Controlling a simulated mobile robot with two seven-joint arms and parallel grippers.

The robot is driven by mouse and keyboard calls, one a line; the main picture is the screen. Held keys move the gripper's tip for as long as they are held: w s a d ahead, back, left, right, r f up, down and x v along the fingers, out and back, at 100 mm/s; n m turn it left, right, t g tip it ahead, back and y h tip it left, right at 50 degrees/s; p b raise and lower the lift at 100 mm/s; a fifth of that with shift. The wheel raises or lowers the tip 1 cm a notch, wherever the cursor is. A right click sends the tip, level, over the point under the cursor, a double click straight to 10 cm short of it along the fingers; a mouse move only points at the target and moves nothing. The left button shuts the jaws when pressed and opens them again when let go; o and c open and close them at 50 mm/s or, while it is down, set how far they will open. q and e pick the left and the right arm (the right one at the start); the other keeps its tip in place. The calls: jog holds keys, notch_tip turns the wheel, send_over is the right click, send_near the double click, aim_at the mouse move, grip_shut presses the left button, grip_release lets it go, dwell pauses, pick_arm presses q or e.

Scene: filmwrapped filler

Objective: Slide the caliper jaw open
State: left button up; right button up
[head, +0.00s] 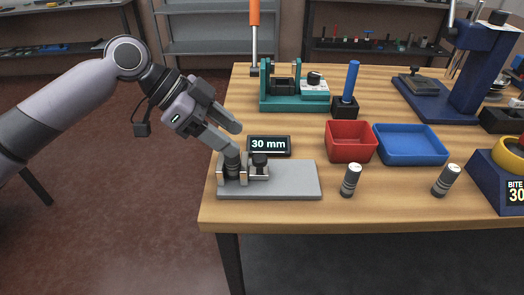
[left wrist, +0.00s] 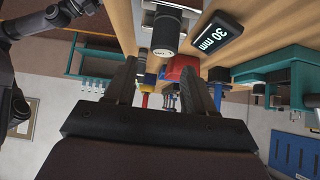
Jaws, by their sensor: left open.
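The caliper is a flat grey base plate (head: 290,182) at the table's front left corner, with upright metal jaws at its left end. A dark knob (head: 260,160) tops the right jaw block. Another dark ribbed piece stands at the left jaw, partly hidden by my finger. A small display (head: 268,146) behind reads 30 mm; it also shows in the left wrist view (left wrist: 217,36). My left gripper (head: 238,142) is open, fingers pointing down right, above and beside the left jaw. In the left wrist view, a dark knob (left wrist: 167,32) lies beyond the open, empty fingertips (left wrist: 160,68). My right gripper is out of view.
A red bin (head: 350,142) and blue tray (head: 410,145) sit behind. A teal fixture (head: 295,90) and blue-handled tool (head: 350,80) stand farther back. A blue press (head: 470,80) is at right.

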aim_at(259, 157)
pick_arm(q)
jog(key=x, duration=0.6)
jog(key=shift+d+f, duration=0.2)
jog(key=shift+f, duration=0.05)
